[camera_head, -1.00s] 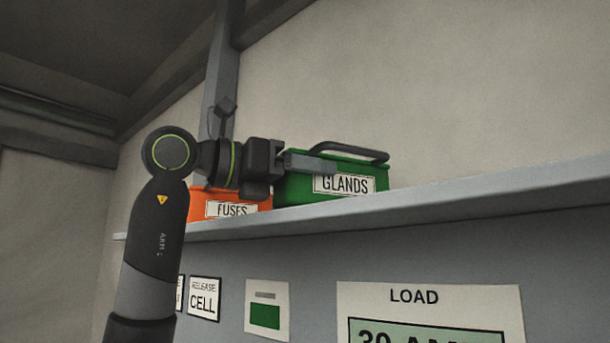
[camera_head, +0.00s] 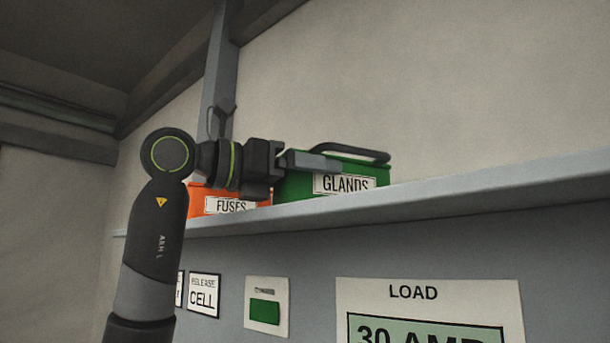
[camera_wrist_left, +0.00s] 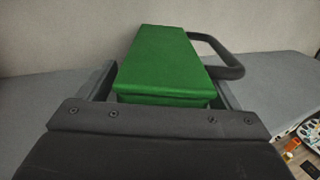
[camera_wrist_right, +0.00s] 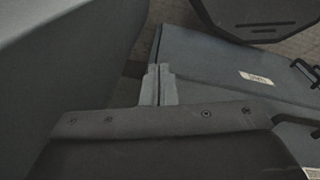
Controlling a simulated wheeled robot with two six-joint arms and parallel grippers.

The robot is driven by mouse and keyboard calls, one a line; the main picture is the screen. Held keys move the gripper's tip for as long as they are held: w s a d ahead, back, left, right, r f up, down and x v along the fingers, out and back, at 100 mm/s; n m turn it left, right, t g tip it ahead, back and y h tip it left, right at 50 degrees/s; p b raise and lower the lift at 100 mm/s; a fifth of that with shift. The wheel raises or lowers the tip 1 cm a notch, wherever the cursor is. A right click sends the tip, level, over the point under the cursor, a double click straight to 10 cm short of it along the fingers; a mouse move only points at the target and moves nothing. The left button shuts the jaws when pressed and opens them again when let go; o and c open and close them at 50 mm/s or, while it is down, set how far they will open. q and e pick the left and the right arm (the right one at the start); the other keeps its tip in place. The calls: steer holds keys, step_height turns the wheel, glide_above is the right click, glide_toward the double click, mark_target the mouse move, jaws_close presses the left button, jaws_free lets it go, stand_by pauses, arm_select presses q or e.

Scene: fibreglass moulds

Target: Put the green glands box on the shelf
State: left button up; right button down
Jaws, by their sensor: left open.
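The green glands box (camera_head: 345,176), with a white GLANDS label and a dark handle, sits upright on the grey shelf (camera_head: 450,196). My left gripper (camera_head: 325,161) is at the box's upper left. One finger shows in front of the box top; the other is hidden in the head view. In the left wrist view the open fingers stand on either side of the green box (camera_wrist_left: 160,58), with visible gaps beside its near end. My right gripper (camera_wrist_right: 158,85) shows in the right wrist view with its fingers together and nothing between them.
An orange fuses box (camera_head: 232,205) stands on the shelf to the left of the green box, below my left gripper. The shelf to the right is clear. A grey upright post (camera_head: 220,70) rises behind. Signs hang below the shelf, including a LOAD sign (camera_head: 425,305).

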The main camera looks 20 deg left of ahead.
arm_select(q)
steer(key=b+v, duration=0.3)
steer(key=shift+s+a+f, duration=0.15)
steer(key=shift+s+a, duration=0.1)
steer(key=shift+s, duration=0.05)
steer(key=b+v, duration=0.2)
steer(key=v, duration=0.6)
steer(key=shift+r+b, duration=0.25)
steer(key=shift+b, duration=0.15)
steer(key=shift+a, duration=0.15)
